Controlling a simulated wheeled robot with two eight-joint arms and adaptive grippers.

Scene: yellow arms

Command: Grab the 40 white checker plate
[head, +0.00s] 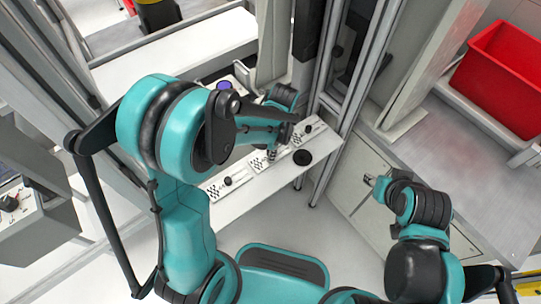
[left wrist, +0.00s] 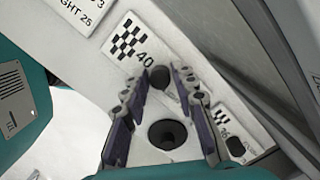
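The white checker plate marked 40 (left wrist: 130,45) lies flat on the white table, with its checker print and number in plain view in the left wrist view. A black knob (left wrist: 160,78) stands at its lower right end. My left gripper (left wrist: 162,78) is open, with its dark fingers on either side of the knob; I cannot tell whether they touch it. In the head view my left gripper (head: 272,154) is low over the row of plates and, with the arm, hides most of the middle plate. My right gripper (head: 369,180) is away from the table; its fingers are too small to read.
Another checker plate (head: 228,182) with a black knob lies left of the gripper, and one (head: 306,131) lies to the right. A black round piece (head: 302,157) is near the table's front edge. A metal frame post (head: 335,135) stands close right. A red bin (head: 503,75) is far right.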

